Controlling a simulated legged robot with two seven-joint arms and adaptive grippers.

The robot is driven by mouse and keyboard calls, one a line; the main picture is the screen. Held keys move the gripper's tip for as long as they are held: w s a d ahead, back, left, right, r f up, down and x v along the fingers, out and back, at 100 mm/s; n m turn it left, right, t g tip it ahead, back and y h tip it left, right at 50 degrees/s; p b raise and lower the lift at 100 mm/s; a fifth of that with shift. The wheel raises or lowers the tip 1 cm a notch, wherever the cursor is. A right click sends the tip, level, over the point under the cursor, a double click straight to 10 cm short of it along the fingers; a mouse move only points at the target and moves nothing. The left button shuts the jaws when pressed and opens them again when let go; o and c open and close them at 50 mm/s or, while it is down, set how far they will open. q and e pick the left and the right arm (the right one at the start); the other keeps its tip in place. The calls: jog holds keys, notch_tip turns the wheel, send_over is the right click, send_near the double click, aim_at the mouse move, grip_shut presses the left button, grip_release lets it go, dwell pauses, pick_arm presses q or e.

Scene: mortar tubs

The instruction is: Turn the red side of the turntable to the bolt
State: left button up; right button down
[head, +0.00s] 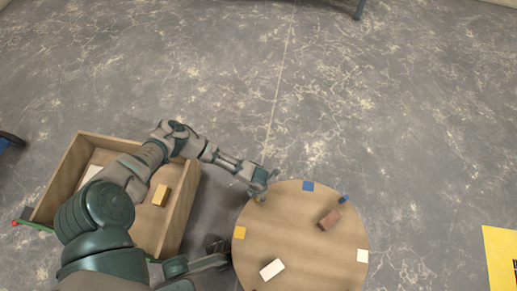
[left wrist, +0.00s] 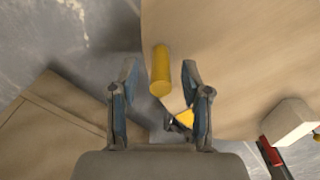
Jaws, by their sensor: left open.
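The round wooden turntable (head: 300,245) carries a yellow marker (head: 239,233), a blue marker (head: 308,186) and a white marker (head: 363,255) near its rim. In the left wrist view, a red piece (left wrist: 268,152) shows at the lower right, partly hidden. My left gripper (head: 262,182) is open at the turntable's upper left rim. A yellow upright peg (left wrist: 160,70) stands ahead of and between its fingers (left wrist: 160,92); I cannot tell whether they touch. My right arm shows low at the left of the turntable; its gripper (head: 219,248) is dark and unclear. I cannot make out the bolt.
A reddish-brown block (head: 329,219), a white block (head: 272,268) and a blue peg (head: 343,199) are on the turntable. An open wooden box (head: 187,205) holding a yellow block (head: 161,195) stands left. A yellow panel (head: 501,255) lies right.

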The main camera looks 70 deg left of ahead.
pick_arm(q)
notch_tip(320, 180, up, 8)
jog(key=shift+f, duration=0.1)
dwell(0.4)
